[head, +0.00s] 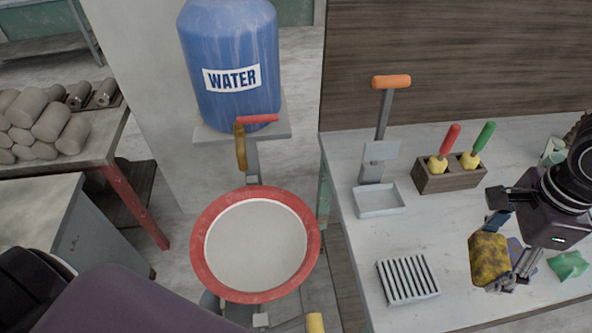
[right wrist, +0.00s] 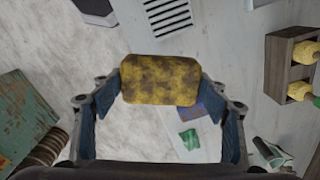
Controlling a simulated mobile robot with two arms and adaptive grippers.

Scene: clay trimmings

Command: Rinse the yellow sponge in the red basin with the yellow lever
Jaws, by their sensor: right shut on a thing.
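The yellow sponge (head: 489,259), stained with dark patches, is held between the fingers of my right gripper (head: 509,243), above the worktop at the right. In the right wrist view the sponge (right wrist: 160,80) is squeezed between both fingertips. The red basin (head: 312,240), with a pale inside that looks empty, stands left of the worktop, well apart from the sponge. A lever with a yellow end (head: 315,322) shows at the bottom edge, beside the basin. My left gripper is not in view.
A blue water container (head: 230,65) with a red-handled tap (head: 257,119) stands behind the basin. On the worktop are a slotted rack (head: 408,279), an orange-handled stand (head: 384,125), a wooden tool box (head: 450,178) and a green cloth-like piece (head: 568,264). Worktop space is free around the rack.

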